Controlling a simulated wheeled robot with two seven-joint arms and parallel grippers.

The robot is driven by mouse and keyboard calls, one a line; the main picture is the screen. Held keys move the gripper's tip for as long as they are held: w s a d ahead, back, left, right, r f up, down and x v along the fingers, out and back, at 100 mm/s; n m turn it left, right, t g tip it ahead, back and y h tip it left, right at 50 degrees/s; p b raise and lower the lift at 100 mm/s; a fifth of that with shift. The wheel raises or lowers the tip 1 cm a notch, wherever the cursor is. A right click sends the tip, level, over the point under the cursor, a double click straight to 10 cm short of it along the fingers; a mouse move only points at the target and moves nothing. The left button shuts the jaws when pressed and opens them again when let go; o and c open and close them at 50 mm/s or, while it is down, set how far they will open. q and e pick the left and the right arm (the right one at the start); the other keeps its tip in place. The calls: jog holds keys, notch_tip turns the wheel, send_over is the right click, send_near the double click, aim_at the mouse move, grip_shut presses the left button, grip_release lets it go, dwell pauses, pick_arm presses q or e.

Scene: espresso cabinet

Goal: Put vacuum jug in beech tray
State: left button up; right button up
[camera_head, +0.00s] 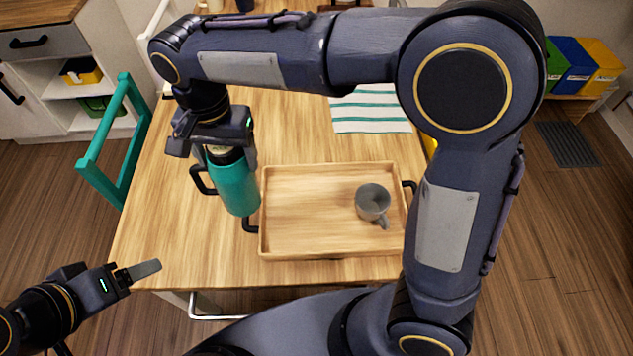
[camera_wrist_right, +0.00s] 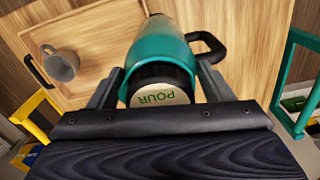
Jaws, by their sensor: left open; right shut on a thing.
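The teal vacuum jug (camera_head: 236,184) has a dark collar and a black side handle. My right gripper (camera_head: 216,143) is shut on the jug near its top, at the left side of the tray. In the right wrist view the jug (camera_wrist_right: 158,50) sits between the fingers, its pale lid marked POUR facing the camera. The beech tray (camera_head: 310,220) has black end handles and lies on the table; it also shows in the right wrist view (camera_wrist_right: 100,38). I cannot tell whether the jug's base touches anything. My left gripper (camera_head: 138,272) is open and empty near the table's front left corner.
A grey mug (camera_head: 372,203) stands in the right part of the tray; the tray's left and middle are bare. A striped cloth (camera_head: 370,110) lies behind the tray. A teal chair (camera_head: 116,135) is at the table's left. My right arm spans the table's back and right.

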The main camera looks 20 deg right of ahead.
jog(key=d+f, duration=1.2)
jog(key=d, duration=0.1)
jog(key=shift+d+f+p, duration=0.2)
jog(key=shift+f+p, duration=0.05)
jog(key=shift+p, duration=0.1)
jog(key=shift+s+f, duration=0.1)
jog(key=shift+f, duration=0.15)
jog(key=o, duration=2)
